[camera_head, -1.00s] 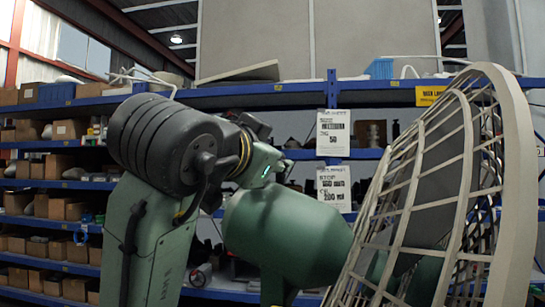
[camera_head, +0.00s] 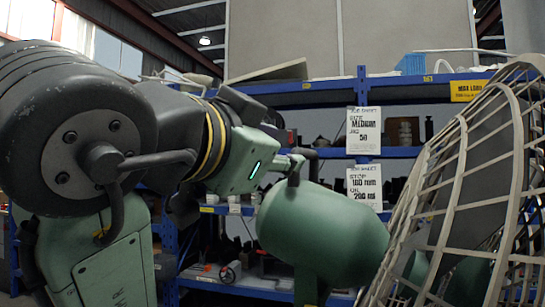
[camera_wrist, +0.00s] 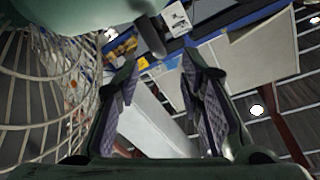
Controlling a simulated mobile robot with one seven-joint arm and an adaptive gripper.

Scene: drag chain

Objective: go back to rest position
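My gripper (camera_wrist: 160,100) shows in the wrist view with its two padded fingers spread apart and nothing between them. The wrist view looks up past the fingers toward the roof and the wall panels. In the head view my green arm is folded close to the camera and fills the left and middle. The gripper's fingers cannot be made out in the head view.
A beige lattice cage (camera_head: 470,200) stands close at the right; its bars also fill the left of the wrist view (camera_wrist: 35,95). Blue shelving (camera_head: 300,92) with boxes and parts stands behind. Two job sheets (camera_head: 364,130) hang on it, beside a yellow sign (camera_head: 468,90).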

